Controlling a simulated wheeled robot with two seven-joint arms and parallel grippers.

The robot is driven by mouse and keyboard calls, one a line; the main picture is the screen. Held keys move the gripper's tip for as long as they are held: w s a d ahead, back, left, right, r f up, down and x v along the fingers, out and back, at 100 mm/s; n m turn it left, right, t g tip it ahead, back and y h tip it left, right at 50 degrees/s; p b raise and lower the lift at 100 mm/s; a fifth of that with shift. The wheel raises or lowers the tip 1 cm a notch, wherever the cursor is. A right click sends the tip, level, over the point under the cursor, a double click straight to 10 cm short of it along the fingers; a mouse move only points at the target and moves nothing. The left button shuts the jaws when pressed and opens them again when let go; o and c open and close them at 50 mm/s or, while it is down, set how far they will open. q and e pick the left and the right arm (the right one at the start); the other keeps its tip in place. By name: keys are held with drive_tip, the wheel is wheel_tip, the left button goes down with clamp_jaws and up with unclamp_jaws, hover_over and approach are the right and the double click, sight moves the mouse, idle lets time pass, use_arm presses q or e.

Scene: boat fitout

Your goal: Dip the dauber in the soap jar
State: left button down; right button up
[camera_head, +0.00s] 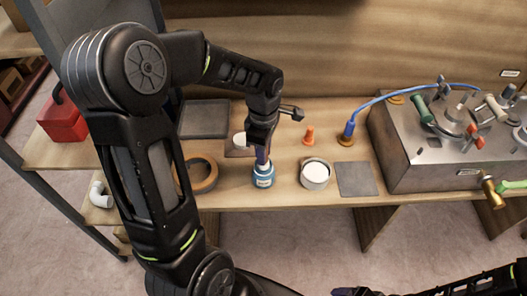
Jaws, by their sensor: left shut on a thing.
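My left gripper (262,147) points down over the workbench. It is shut on the dauber (262,157), of which a short purple-blue part shows below the fingers. Directly beneath is a small blue jar (263,181) with a pale label and a whitish top, which looks like the soap jar. The dauber's lower end meets the jar's mouth; I cannot tell how deep it is inside. My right gripper (350,291) shows only partly at the bottom edge, away from the bench, and its jaws are unclear.
A round tub with white contents (315,173) and a grey square pad (356,179) lie right of the jar. A tan ring (199,175) lies left. An orange cone-shaped piece (309,136) stands behind. A metal box with valves and a blue hose (440,145) fills the right side.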

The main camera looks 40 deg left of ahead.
use_arm(q)
drive_tip(key=shift+s, duration=0.1)
idle(0.5)
drive_tip(key=shift+r+p, duration=2.4)
drive_tip(key=shift+r, duration=1.05)
